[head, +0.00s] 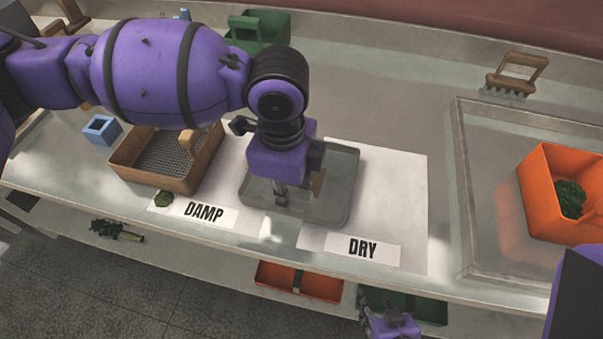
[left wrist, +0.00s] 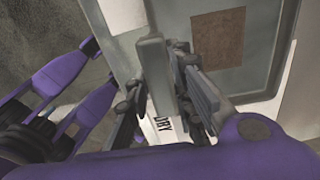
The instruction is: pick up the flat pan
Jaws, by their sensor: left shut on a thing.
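The flat pan (head: 345,188) is a shallow grey tray with a brown patch inside. In the head view it lies over the white sheets between the DAMP and DRY labels. My left gripper (head: 281,196) reaches down over its left part and hides some of it. In the left wrist view the fingers of my left gripper (left wrist: 163,72) are shut on the pan's upright grey handle (left wrist: 153,50), with the pan (left wrist: 240,80) beyond. I cannot tell whether the pan touches the bench. My right gripper (head: 388,326) is low at the bottom edge, partly cut off.
A brown sieve box (head: 125,168) and blue block (head: 102,130) stand left of the pan. An orange bin (head: 545,215) with green stuff is at right in a clear tray (head: 462,150). A brush (head: 515,75) and green carrier (head: 262,28) stand behind. Bins sit on the lower shelf.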

